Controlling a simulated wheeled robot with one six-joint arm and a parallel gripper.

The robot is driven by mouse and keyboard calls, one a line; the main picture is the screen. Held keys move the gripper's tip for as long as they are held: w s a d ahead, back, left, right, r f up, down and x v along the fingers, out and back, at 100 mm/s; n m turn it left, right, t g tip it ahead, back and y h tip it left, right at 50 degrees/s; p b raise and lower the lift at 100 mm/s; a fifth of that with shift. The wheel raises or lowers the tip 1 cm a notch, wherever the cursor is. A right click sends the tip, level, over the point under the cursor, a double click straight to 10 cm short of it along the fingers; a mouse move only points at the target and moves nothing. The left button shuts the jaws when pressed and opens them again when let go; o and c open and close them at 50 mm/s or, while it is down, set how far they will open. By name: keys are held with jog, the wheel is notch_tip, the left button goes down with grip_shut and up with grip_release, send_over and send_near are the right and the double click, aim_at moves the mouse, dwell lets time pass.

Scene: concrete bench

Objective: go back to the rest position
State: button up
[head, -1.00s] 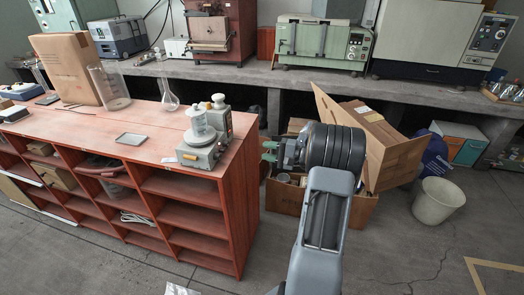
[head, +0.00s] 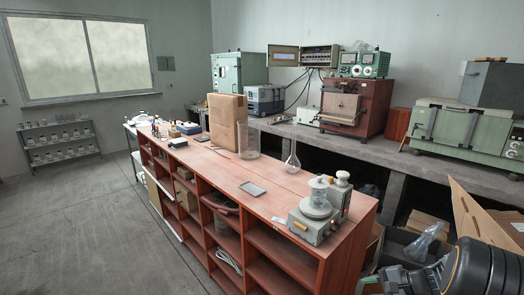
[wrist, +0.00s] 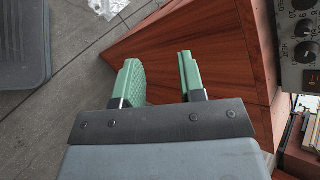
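My gripper (wrist: 158,80) shows in the wrist view with its two green fingers apart and nothing between them. It hangs beside the end of the red-brown wooden shelf unit (wrist: 190,45), over the grey floor. In the head view the arm is at the lower right corner, and the gripper's fingers (head: 372,283) are only partly in view there. The shelf unit (head: 290,262) stands to the left of the arm.
A grey hotplate device (head: 315,225) stands on the near end of the shelf top, close to my gripper. A flask (head: 291,162), a beaker (head: 248,143) and a cardboard box (head: 228,118) stand farther back. An open carton (head: 485,220) lies behind the arm. The left floor is clear.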

jog(key=s+a+r+n+h+p, duration=0.3)
jog(key=s+a+r+n+h, duration=0.1)
jog(key=s+a+r+n, duration=0.2)
jog(key=s+a+r+n+g+h+p, duration=0.1)
jog(key=s+a+r+n+h+p, duration=0.2)
jog(key=a+r, duration=0.6)
jog(key=s+r+n+h, duration=0.2)
jog(key=s+n, duration=0.1)
jog(key=shift+a+r+n+h+p, duration=0.2)
jog(key=shift+n+h+p, duration=0.1)
jog(key=shift+n+p, duration=0.1)
jog(key=shift+s, duration=0.1)
dwell(0.5)
